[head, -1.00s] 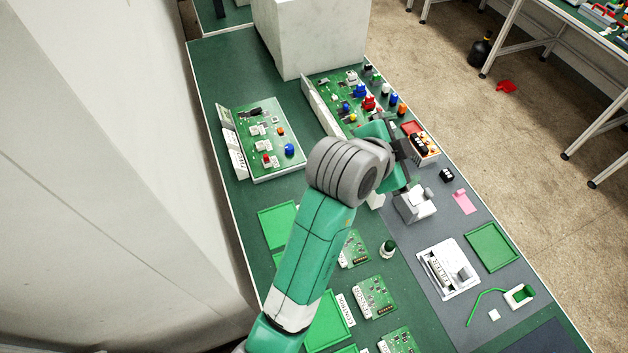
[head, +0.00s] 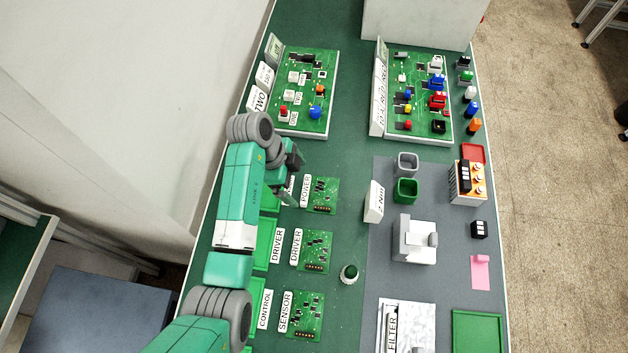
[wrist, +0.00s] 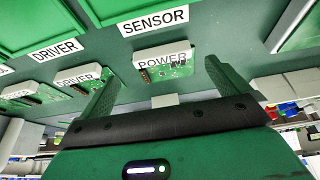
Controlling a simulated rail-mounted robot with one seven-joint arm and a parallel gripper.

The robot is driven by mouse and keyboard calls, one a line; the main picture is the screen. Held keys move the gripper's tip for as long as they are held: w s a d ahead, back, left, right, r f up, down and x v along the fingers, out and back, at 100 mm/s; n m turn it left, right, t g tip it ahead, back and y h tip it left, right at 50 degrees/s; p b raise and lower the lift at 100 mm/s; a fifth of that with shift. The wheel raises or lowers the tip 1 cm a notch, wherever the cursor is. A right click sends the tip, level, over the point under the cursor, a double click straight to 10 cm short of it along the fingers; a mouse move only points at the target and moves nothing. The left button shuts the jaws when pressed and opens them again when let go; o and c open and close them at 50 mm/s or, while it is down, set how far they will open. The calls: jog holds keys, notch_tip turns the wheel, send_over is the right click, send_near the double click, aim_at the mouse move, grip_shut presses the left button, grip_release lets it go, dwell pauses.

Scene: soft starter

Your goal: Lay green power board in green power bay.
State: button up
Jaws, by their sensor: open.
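The green power board (head: 321,195) lies flat on the green table, with a white POWER label at its left edge. In the wrist view the power board (wrist: 168,70) shows between and beyond the two fingers, not held. My gripper (head: 290,180) is open and empty, just left of that board. Green bays (head: 264,246) lie in a column at the left. The readable bay labels are DRIVER and CONTROL in the head view, SENSOR and DRIVER in the wrist view. I cannot make out a bay labelled POWER. My arm covers part of the bays.
A driver board (head: 315,250) and a sensor board (head: 308,314) lie below the power board. Two larger circuit boards stand beyond. A white bin label (head: 374,203) and small cups are at the right.

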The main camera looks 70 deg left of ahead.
aim_at(307, 189)
jog(key=b+x, duration=0.1)
jog(key=x, duration=0.4)
jog(key=shift+w, duration=0.15)
jog(key=shift+c, duration=0.4)
jog(key=c, duration=0.8)
jog(key=shift+c, duration=0.2)
jog(key=shift+r, duration=0.5)
jog(key=v, duration=0.1)
jog(key=p+v, duration=0.1)
jog(key=shift+d+r, duration=0.15)
jog(key=shift+r, duration=0.35)
jog(key=s, duration=1)
jog(key=s+r+p, duration=0.1)
jog(key=s, duration=0.4)
jog(key=shift+s+d+r, duration=0.1)
jog(key=shift+s+r, duration=0.05)
